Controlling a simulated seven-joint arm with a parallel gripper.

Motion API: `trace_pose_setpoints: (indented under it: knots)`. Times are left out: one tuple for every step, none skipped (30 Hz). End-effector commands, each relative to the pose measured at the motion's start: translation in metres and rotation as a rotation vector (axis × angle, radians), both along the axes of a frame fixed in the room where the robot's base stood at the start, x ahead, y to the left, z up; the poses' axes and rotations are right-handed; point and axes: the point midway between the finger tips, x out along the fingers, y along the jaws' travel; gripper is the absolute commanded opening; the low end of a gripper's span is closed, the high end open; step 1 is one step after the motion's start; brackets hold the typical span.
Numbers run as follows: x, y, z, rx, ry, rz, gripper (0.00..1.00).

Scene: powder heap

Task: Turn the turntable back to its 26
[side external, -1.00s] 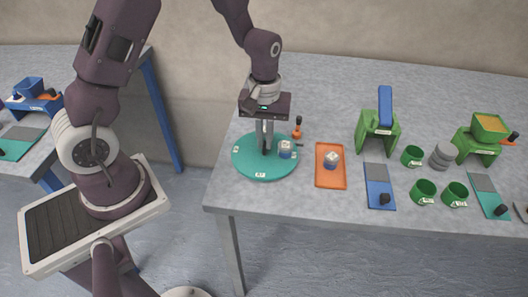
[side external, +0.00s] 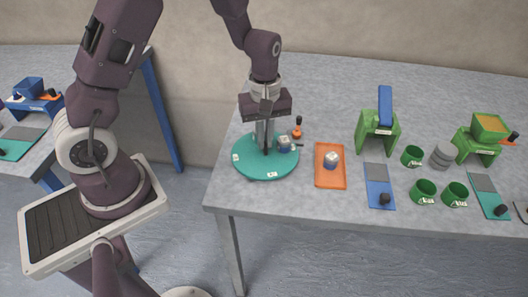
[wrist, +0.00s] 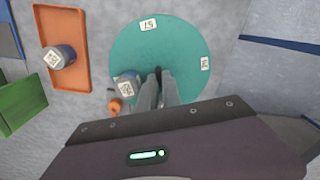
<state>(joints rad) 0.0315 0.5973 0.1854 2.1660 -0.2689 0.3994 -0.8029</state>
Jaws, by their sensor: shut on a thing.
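The turntable (side external: 250,168) is a round teal disc at the left end of the table; it also shows in the wrist view (wrist: 175,45). White number labels sit near its rim, one at the front (side external: 271,174) and one at the left (side external: 235,157); their digits are too small to read surely. My gripper (side external: 265,150) points down at the disc's middle. Its fingers (wrist: 158,80) are shut on a small dark knob (wrist: 158,71), mostly hidden between them. A blue jar with a white, code-marked top (side external: 283,144) stands on the disc, close beside the fingers.
An orange tray (side external: 330,182) with another blue jar (side external: 331,160) lies right of the turntable. An orange tool with a black handle (side external: 297,131) stands just behind the disc. Green stands, green cups (side external: 423,191) and a blue board (side external: 378,193) fill the right.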

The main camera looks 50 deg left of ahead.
Motion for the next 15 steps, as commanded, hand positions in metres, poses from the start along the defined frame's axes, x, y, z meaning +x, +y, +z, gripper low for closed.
trace_pose_setpoints:
  knots:
    - [0.0005,-0.0002,0.0007,-0.001,-0.002,0.004,0.0]
    - [0.0004,-0.0005,0.0007,-0.001,-0.002,0.034,0.0]
    - [0.0003,-0.0006,0.0007,0.001,-0.001,0.122,0.0]
    - [0.0002,-0.0011,0.0006,0.001,-0.001,0.196,0.0]
    - [0.0001,-0.0006,0.0006,0.001,-0.001,0.266,0.0]
    - [0.0001,-0.0008,0.0006,0.0,-0.001,0.334,0.0]
    - [0.0003,-0.0005,0.0006,0.0,-0.001,0.368,0.0]
    - [0.0004,-0.0004,0.0006,-0.001,-0.002,0.385,0.0]
    - [0.0004,-0.0003,0.0007,-0.002,-0.002,0.388,0.0]
    - [0.0006,-0.0002,0.0007,-0.002,-0.002,0.387,0.0]
    - [0.0006,-0.0002,0.0007,-0.002,-0.002,0.386,0.0]
    - [0.0006,-0.0002,0.0007,-0.002,-0.002,0.385,0.0]
    - [0.0006,-0.0002,0.0007,-0.002,-0.002,0.39,0.0]
    - [0.0004,-0.0005,0.0006,-0.001,-0.002,0.417,0.0]
    - [0.0004,-0.0008,0.0006,-0.001,-0.002,0.502,0.0]
